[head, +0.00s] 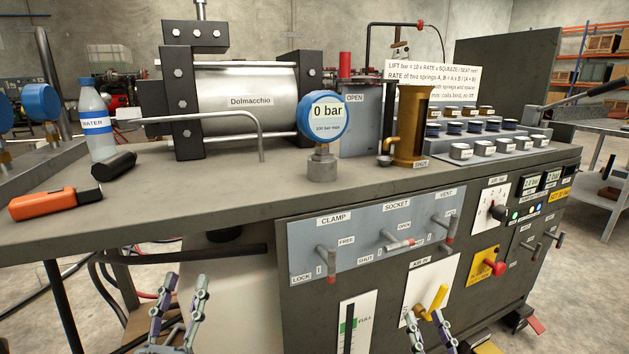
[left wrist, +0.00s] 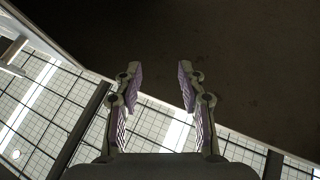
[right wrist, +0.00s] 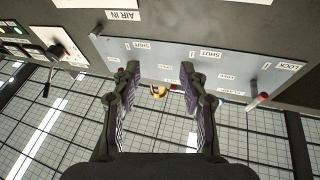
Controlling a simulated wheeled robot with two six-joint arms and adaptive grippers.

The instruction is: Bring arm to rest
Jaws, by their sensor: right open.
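My left gripper (head: 184,280) is low in front of the bench at the left of the head view. In the left wrist view its two fingers (left wrist: 159,68) are spread with nothing between them, under a dark surface. My right gripper (head: 425,317) is low in front of the panel, by the yellow AIR IN lever (head: 437,298). In the right wrist view its fingers (right wrist: 160,70) are spread wide, and a small yellow piece (right wrist: 158,92) shows in the gap beyond them. I cannot tell whether the fingers touch the lever. Nothing is held.
The grey valve panel (head: 355,236) carries CLAMP, SOCKET and VENT levers just above my right gripper. A red knob (head: 495,267) sticks out to the right. The bench top (head: 230,190) holds a gauge (head: 325,115), a bottle (head: 96,125) and an orange tool (head: 42,203).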

